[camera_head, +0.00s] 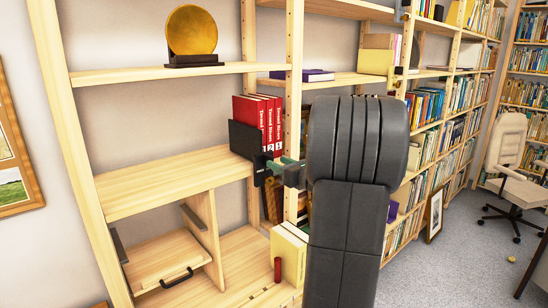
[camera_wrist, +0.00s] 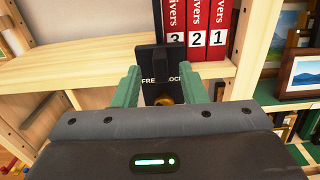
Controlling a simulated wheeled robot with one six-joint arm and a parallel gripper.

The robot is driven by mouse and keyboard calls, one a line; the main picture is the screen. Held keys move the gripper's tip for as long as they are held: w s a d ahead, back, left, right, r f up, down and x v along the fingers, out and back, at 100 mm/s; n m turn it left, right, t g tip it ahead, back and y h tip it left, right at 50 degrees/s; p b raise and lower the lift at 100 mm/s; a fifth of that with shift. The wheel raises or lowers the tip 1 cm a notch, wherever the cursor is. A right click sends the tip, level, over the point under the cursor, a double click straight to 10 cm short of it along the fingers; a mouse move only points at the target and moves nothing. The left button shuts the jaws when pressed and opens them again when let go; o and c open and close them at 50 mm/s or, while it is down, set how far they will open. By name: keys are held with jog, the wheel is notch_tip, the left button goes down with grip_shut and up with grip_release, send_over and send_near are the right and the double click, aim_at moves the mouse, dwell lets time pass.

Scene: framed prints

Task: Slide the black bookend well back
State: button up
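The black bookend (camera_head: 243,139) stands upright on the middle shelf, at the left side of several red books (camera_head: 262,115). In the wrist view the bookend (camera_wrist: 147,38) shows a lower front part marked "FREE" and "LOCK", with a raised black piece in the middle and a brass-coloured knob (camera_wrist: 163,99) below. My gripper (camera_wrist: 164,90) has green fingers that stand apart on either side of this lower part. I see a gap between each finger and the knob. In the head view my gripper (camera_head: 279,166) is at the shelf's front edge, partly hidden by my arm.
The middle shelf (camera_head: 165,185) is bare left of the bookend. A wooden upright (camera_head: 292,90) stands just right of the red books. A gold disc (camera_head: 191,30) on a dark base sits on the shelf above. Below are yellow box files (camera_head: 289,252).

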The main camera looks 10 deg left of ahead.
jog(key=shift+p+x, duration=0.3)
jog(key=shift+x, duration=1.4)
grip_shut()
